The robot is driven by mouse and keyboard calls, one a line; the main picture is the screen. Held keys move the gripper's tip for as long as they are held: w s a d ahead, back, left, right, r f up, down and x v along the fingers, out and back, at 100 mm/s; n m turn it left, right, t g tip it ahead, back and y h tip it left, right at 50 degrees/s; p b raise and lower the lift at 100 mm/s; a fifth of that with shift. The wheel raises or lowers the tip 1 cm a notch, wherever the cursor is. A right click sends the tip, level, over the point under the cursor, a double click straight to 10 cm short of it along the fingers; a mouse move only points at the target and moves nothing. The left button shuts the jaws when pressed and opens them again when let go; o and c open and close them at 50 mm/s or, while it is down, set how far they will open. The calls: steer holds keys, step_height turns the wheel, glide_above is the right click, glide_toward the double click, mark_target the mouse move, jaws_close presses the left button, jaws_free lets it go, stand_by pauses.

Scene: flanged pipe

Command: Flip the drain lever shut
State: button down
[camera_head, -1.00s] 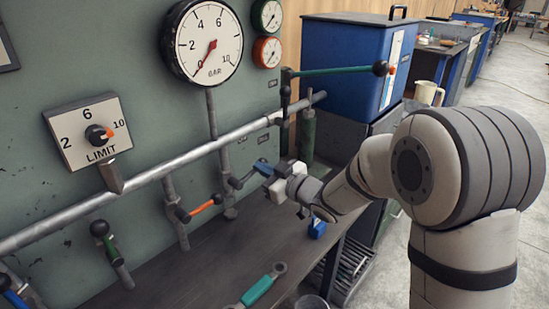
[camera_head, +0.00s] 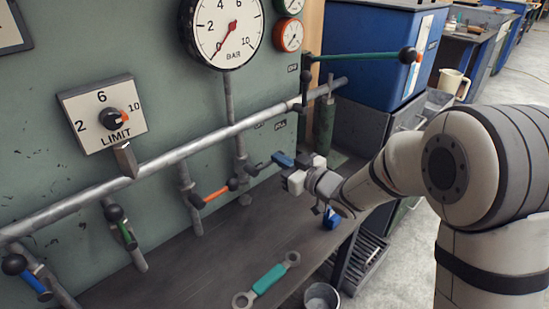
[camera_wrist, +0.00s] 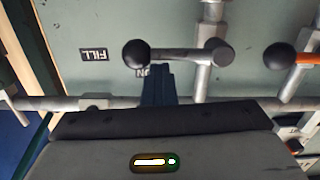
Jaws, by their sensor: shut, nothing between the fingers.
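My gripper (camera_head: 283,160) is shut and empty, with blue fingers, close to the panel at the right end of the pipe. In the wrist view its fingers (camera_wrist: 158,82) point up beside a grey lever with a black ball end (camera_wrist: 136,53). The fingertips lie just below this lever in the picture; whether they touch it is unclear. The same lever (camera_head: 251,170) lies left of my gripper in the head view. No label reading DRAIN is legible, so I cannot tell which lever is the drain one. An orange lever (camera_head: 213,194), a green one (camera_head: 127,235) and a blue one (camera_head: 35,286) stand farther left.
A long green lever (camera_head: 365,56) projects above my arm. A FILL label (camera_wrist: 95,55) shows upside down. A teal spanner (camera_head: 267,280) lies on the bench (camera_head: 205,265). A blue padlock-like item (camera_head: 331,219) and a metal cup (camera_head: 321,297) are nearer the front. A gauge (camera_head: 226,32) hangs above.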

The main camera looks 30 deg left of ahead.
steer(key=shift+w, duration=0.1)
steer(key=s+d+r+p, duration=0.1)
steer(key=d+r+p, duration=0.1)
steer(key=d, duration=0.3)
steer(key=s+d+r+p, duration=0.2)
steer(key=d, duration=0.3)
steer(key=shift+s+d+r, duration=0.15)
steer(key=shift+s+r, duration=0.05)
steer(key=shift+s, duration=0.05)
